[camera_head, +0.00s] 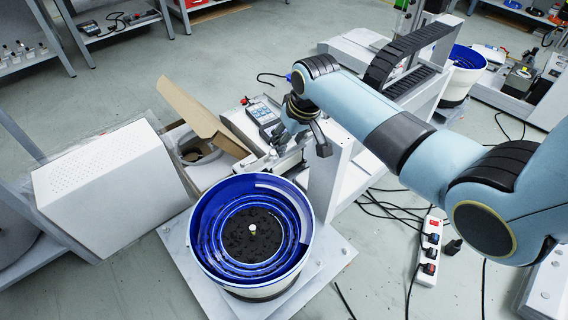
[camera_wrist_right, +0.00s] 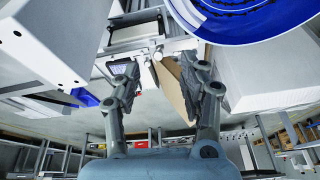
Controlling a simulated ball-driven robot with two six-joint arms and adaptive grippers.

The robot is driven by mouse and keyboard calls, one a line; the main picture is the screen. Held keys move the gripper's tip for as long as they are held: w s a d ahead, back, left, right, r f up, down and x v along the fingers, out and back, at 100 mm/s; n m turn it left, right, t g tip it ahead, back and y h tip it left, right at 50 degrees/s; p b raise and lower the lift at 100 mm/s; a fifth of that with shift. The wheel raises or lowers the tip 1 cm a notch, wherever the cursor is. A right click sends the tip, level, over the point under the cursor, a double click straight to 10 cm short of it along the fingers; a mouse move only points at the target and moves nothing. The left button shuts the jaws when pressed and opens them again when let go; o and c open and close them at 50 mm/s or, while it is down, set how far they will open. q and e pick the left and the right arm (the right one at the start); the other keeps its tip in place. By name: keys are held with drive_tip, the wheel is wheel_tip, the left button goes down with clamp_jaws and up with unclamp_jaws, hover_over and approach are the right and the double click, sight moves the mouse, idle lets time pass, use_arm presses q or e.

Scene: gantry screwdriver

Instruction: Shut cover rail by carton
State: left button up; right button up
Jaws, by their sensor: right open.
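A light metal rail assembly (camera_head: 284,159) lies between the open carton and the white upright of the gantry; it also shows at the top of the right wrist view (camera_wrist_right: 140,48). I cannot make out its cover clearly, nor whether it is open. The carton (camera_head: 205,172) has a raised brown flap (camera_head: 203,115), which also shows between my fingers in the right wrist view (camera_wrist_right: 173,92). My right gripper (camera_head: 303,142) is over the rail area, partly hidden by its own arm. Its fingers (camera_wrist_right: 163,82) are spread with nothing visibly held. My left gripper is out of view.
A blue bowl feeder (camera_head: 214,238) stands in front of the rail, with a white perforated box (camera_head: 98,184) to the left. A small device with a screen (camera_head: 262,112) is behind. Cables and a power strip (camera_head: 430,250) lie on the floor at right.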

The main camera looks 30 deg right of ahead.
use_arm(q)
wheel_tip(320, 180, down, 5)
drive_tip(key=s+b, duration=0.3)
drive_tip(key=b, duration=0.1)
use_arm(e)
approach(273, 152)
drive_tip(key=shift+t, duration=0.4)
drive_tip(key=b+x, duration=0.2)
drive_tip(key=x, duration=0.1)
drive_tip(key=b+x, duration=0.2)
drive_tip(key=x, duration=0.1)
drive_tip(key=b+x, duration=0.2)
drive_tip(key=x, duration=0.1)
drive_tip(key=shift+s+f, duration=0.15)
drive_tip(key=shift+s, duration=0.3)
drive_tip(key=shift+w+f, duration=0.1)
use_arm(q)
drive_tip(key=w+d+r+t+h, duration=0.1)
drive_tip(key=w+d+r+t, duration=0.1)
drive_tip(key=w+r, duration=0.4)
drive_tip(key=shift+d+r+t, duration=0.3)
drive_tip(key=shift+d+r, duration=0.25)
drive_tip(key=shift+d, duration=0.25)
use_arm(e)
drive_tip(key=shift+w, duration=0.1)
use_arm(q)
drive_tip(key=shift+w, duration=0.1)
use_arm(e)
drive_tip(key=shift+c, duration=0.3)
clamp_jaws()
